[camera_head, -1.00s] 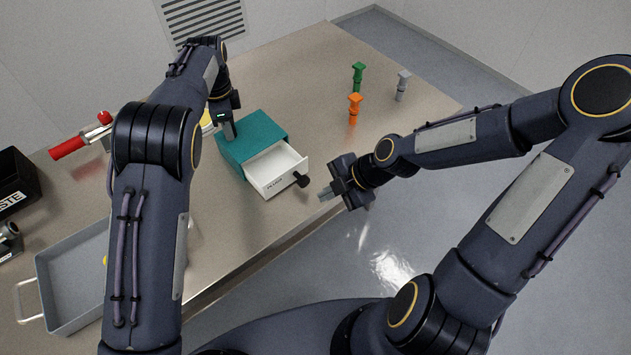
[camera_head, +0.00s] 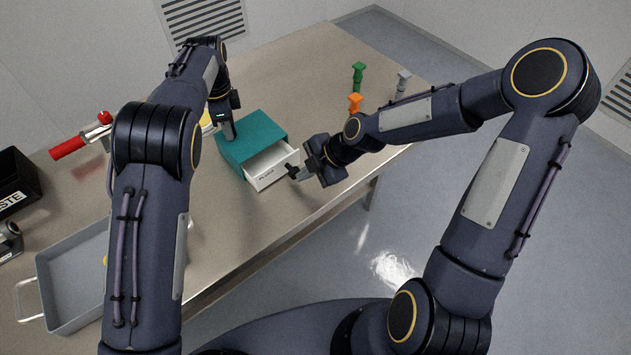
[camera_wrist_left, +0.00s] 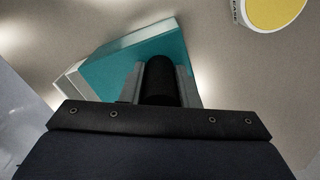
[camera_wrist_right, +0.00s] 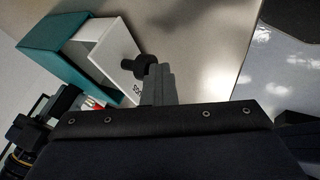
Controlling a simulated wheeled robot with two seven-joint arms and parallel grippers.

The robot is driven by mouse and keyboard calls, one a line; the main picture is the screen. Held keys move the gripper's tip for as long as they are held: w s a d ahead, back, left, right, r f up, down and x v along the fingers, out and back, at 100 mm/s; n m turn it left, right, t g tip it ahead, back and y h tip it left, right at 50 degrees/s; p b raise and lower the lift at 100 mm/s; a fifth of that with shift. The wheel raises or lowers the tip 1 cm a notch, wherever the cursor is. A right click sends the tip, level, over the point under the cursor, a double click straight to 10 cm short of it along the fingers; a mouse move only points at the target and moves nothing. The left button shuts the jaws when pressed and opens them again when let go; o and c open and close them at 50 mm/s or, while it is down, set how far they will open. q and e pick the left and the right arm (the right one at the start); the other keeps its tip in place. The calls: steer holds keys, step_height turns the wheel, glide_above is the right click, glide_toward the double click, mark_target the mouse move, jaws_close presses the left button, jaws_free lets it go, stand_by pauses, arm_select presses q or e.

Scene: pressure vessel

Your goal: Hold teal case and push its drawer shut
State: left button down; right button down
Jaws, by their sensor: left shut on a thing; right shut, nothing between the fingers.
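The teal case (camera_head: 255,133) stands on the table, with its white drawer (camera_head: 270,168) partly out toward the front right. My left gripper (camera_head: 228,130) comes down on top of the case and is shut on a black cylindrical handle (camera_wrist_left: 160,80) there. My right gripper (camera_head: 299,172) is shut and empty, its fingertips at the drawer's black knob (camera_wrist_right: 138,66). In the right wrist view the fingertips (camera_wrist_right: 160,82) appear against the knob; exact contact is hard to tell.
Green (camera_head: 358,76), orange (camera_head: 354,104) and grey (camera_head: 403,82) pieces stand behind my right forearm. A grey tray (camera_head: 60,262), a black bin (camera_head: 18,180) and a red-handled tool (camera_head: 68,148) are at the left. The table's front edge runs close by the drawer.

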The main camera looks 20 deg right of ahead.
mark_target(287, 162)
steer(key=w, duration=0.1)
steer(key=w+a, duration=0.1)
steer(key=w, duration=0.1)
steer(key=w+a, duration=0.1)
steer(key=shift+w+a, duration=0.1)
steer(key=shift+w, duration=0.25)
arm_select(q)
steer(key=shift+d, duration=0.15)
arm_select(e)
steer(key=shift+w, duration=0.2)
arm_select(q)
steer(key=shift+s, duration=0.1)
arm_select(e)
steer(key=s, duration=0.1)
steer(key=s+d, duration=0.2)
steer(key=s, duration=0.1)
steer(key=shift+s, duration=0.1)
steer(key=v, duration=0.9)
steer(key=shift+r, duration=0.35)
